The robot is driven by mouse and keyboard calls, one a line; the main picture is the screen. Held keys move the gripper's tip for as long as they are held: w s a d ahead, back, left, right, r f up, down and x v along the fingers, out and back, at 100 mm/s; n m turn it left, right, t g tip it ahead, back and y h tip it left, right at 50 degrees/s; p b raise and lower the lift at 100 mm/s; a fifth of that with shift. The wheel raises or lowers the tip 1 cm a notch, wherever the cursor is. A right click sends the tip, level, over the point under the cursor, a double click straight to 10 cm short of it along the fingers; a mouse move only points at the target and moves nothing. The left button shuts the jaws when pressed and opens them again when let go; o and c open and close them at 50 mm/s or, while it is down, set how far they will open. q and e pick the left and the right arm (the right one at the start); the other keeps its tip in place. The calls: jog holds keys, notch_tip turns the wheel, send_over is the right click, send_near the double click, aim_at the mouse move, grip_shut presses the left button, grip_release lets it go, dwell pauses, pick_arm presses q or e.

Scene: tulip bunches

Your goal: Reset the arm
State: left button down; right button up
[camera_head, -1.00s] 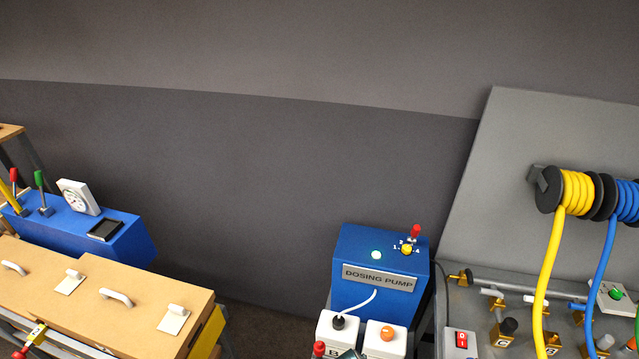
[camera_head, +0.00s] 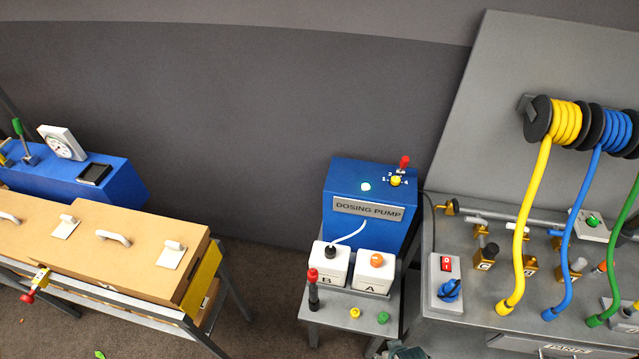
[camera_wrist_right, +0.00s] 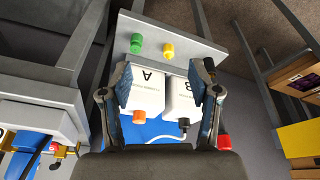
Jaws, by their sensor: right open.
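My right gripper (camera_wrist_right: 160,76) is open and empty in the right wrist view, its two fingers spread. White canister A (camera_wrist_right: 146,91) shows between and beyond the fingers, with canister B (camera_wrist_right: 182,98) beside it, partly behind the right finger. Whether the fingers touch either canister cannot be told. In the head view, canister A (camera_head: 375,269) and canister B (camera_head: 333,262) stand in front of the blue dosing pump (camera_head: 350,190). A dark piece at the bottom edge of the head view may be part of my right arm. My left gripper is not in view.
A small grey table (camera_head: 340,312) bears the pump, a red-topped lever (camera_head: 313,288) and yellow and green knobs. A grey panel bench (camera_head: 470,333) with yellow, blue and green hoses stands right. Cardboard boxes (camera_head: 120,255) stand left. Floor between is mostly open.

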jog(key=s+f+g+b, duration=0.1)
jog(key=s+f, duration=0.1)
jog(key=f, duration=1.2)
jog(key=s+f+b, duration=0.1)
jog(key=s+f, duration=0.2)
jog(key=f, duration=1)
jog(key=s+d+f+g+b, duration=0.1)
jog(key=s+d+f+b, duration=0.1)
jog(key=s+f, duration=1.3)
jog(key=shift+s+d, duration=0.25)
jog(key=shift+d, duration=0.35)
